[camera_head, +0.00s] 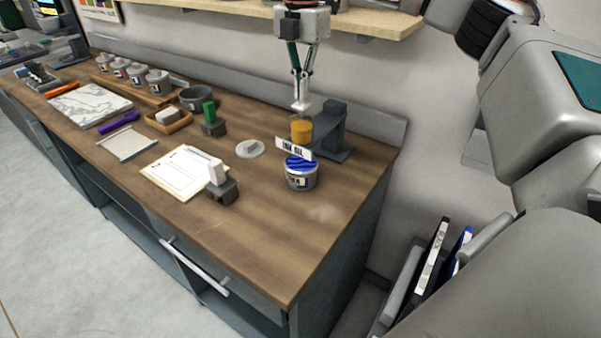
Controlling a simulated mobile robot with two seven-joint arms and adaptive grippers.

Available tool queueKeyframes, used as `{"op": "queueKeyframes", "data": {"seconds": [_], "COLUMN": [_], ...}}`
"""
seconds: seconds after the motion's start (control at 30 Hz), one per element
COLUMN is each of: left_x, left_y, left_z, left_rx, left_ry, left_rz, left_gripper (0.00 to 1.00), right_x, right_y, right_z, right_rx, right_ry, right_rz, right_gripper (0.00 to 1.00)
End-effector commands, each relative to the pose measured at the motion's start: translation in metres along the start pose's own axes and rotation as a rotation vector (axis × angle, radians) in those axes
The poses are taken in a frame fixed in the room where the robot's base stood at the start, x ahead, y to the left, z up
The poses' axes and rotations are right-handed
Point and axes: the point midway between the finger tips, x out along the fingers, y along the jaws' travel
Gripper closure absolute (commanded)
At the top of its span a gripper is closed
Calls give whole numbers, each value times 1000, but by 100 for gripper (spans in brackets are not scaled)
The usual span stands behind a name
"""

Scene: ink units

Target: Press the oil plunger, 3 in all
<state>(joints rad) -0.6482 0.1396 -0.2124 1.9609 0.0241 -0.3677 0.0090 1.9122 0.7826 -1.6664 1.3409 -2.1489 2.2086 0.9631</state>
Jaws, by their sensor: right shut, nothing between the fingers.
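The oil plunger (301,131) is a short orange-yellow cylinder on a dark stand (334,135) near the right end of the bench. A white label reading "INK OIL" (295,149) is on the front of it. A grey tin (301,179) with blue ink at its open top stands below the label. My right gripper (301,106) points straight down with its fingers shut and empty, its tips just above the plunger's top. I cannot tell whether they touch it. My left gripper is not in view.
A grey lid (250,149) lies left of the tin. A white-handled block (221,189) stands by a paper sheet (184,171). A green-topped block (211,123) and several lidded tins are farther left. A shelf (375,23) is above. The bench's front right is clear.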

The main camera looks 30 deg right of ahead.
Motion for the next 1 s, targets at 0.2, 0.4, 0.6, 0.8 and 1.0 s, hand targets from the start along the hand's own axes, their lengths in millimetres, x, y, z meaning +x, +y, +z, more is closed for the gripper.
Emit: {"op": "queueKeyframes", "data": {"seconds": [0.2,0.4,0.6,0.8,1.0], "left_x": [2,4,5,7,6], "left_y": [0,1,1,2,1], "left_z": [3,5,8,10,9], "left_rx": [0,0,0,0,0], "left_ry": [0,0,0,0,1], "left_rz": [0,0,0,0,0], "left_gripper": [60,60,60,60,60], "right_x": [8,14,21,27,27], "right_y": [0,0,0,0,0], "right_z": [0,0,0,0,0], "right_rx": [0,1,0,0,0], "right_ry": [0,0,0,1,1], "right_rz": [0,0,0,-2,-3], "right_gripper": [100,100,100,100,100]}}
